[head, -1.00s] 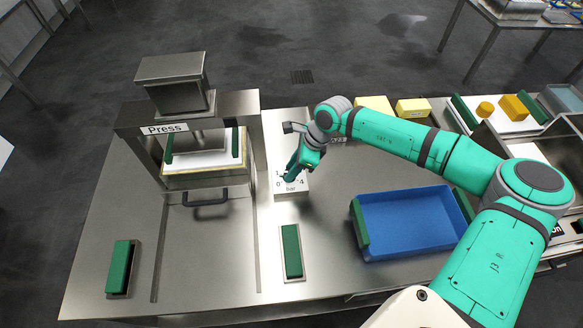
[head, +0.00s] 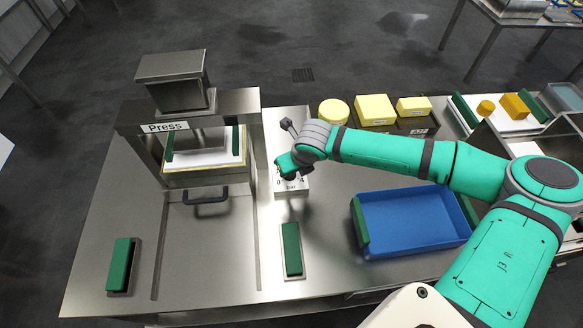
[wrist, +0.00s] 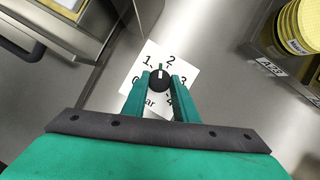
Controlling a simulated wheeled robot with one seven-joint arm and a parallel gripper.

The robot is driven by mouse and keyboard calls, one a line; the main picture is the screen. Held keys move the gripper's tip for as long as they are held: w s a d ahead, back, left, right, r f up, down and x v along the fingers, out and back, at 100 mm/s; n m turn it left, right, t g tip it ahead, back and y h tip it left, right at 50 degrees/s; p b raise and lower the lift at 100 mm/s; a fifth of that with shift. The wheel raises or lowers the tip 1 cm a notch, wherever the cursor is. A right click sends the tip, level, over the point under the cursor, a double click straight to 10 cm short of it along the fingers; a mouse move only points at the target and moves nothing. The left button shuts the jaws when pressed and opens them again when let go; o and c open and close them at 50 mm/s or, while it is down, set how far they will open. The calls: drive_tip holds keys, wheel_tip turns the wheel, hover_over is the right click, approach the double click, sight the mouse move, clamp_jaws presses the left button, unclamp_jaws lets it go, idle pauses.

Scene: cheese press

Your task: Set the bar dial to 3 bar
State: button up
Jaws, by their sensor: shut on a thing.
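The bar dial is a black round knob (wrist: 159,85) with a white pointer line, on a white scale plate (wrist: 150,110) marked 0 to 4. In the wrist view, the pointer faces up the picture, between 1 and 2. My gripper (wrist: 159,78) is shut on the knob, with one green finger on each side of it. In the head view, my gripper (head: 288,165) is over the white dial block (head: 291,190) and hides the knob and most of the numbers.
The press (head: 190,130) stands left of the dial. A green-handled block (head: 291,250) lies in front of it. A blue tray (head: 415,220) is to the right. Yellow cheeses (head: 375,108) stand behind. My arm reaches in from the right.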

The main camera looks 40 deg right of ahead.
drive_tip(key=m, duration=0.2)
drive_tip(key=m+h, duration=0.1)
drive_tip(key=shift+w+a+m, duration=0.2)
drive_tip(key=shift+a+m, duration=0.15)
drive_tip(key=shift+m, duration=0.05)
drive_tip(key=m+h, duration=0.1)
drive_tip(key=m, duration=0.1)
drive_tip(key=m+g, duration=0.1)
drive_tip(key=m, duration=0.1)
drive_tip(key=shift+m+g+h, duration=0.3)
drive_tip(key=shift+h, duration=0.1)
drive_tip(key=m+g+h, duration=0.1)
drive_tip(key=m, duration=0.3)
drive_tip(key=shift+w+a, duration=0.1)
drive_tip(key=shift+w+m+g, duration=0.1)
drive_tip(key=shift+m+g, duration=0.9)
drive_tip(key=shift+m, duration=1.2)
drive_tip(key=o, duration=1)
drive_tip(key=shift+r, duration=0.1)
